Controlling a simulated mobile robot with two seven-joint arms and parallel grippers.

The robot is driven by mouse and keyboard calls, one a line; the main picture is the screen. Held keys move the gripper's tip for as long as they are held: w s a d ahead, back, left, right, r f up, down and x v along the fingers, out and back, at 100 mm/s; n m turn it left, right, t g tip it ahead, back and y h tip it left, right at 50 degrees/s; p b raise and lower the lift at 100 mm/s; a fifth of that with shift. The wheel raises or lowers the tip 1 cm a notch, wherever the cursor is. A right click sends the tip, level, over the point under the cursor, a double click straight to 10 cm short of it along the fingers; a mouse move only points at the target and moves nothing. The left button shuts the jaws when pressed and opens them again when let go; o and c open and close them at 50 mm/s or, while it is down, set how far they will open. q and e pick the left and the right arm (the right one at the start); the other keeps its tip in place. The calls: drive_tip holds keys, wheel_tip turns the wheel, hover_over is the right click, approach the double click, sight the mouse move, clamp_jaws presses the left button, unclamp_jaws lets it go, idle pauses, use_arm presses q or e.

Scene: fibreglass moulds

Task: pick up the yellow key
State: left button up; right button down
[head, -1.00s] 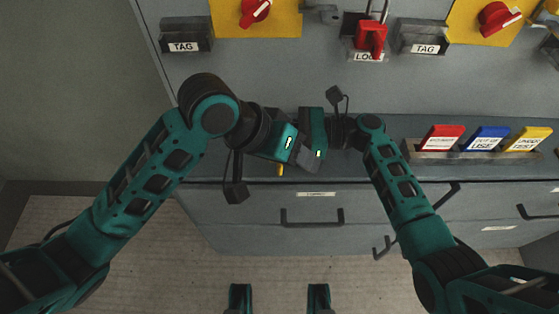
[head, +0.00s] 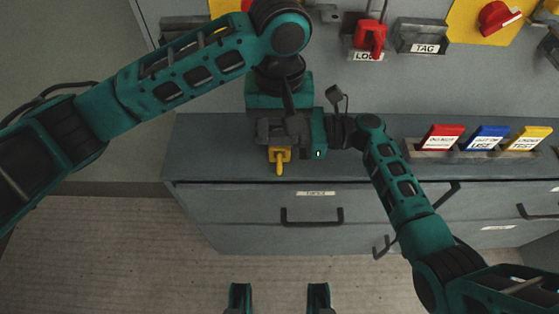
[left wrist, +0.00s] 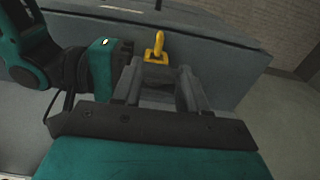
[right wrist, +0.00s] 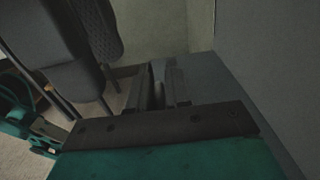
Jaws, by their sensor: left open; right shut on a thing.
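The yellow key (head: 279,160) shows in the head view at the left part of the counter front, with its narrow end pointing down the picture. My right gripper (head: 296,140) comes in from the right and is shut on it; the fingertips are partly hidden by my left gripper. My left gripper (head: 279,136) is open and reaches down the picture over the key's upper part. In the left wrist view, the key (left wrist: 156,48) stands just past the left fingertips, roughly between them. In the right wrist view, no yellow shows between the right fingers (right wrist: 160,90).
A grey ledge (head: 380,160) with drawers runs below the panel. Red (head: 441,137), blue (head: 486,138) and yellow (head: 528,138) tags stand in a rack at the right. A red lock (head: 370,38) hangs above. The floor in front is clear.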

sight(279, 161)
use_arm(q)
wheel_tip(279, 161, down, 9)
drive_tip(key=shift+r, duration=0.15)
idle(0.4)
drive_tip(key=shift+c, duration=0.4)
clamp_jaws()
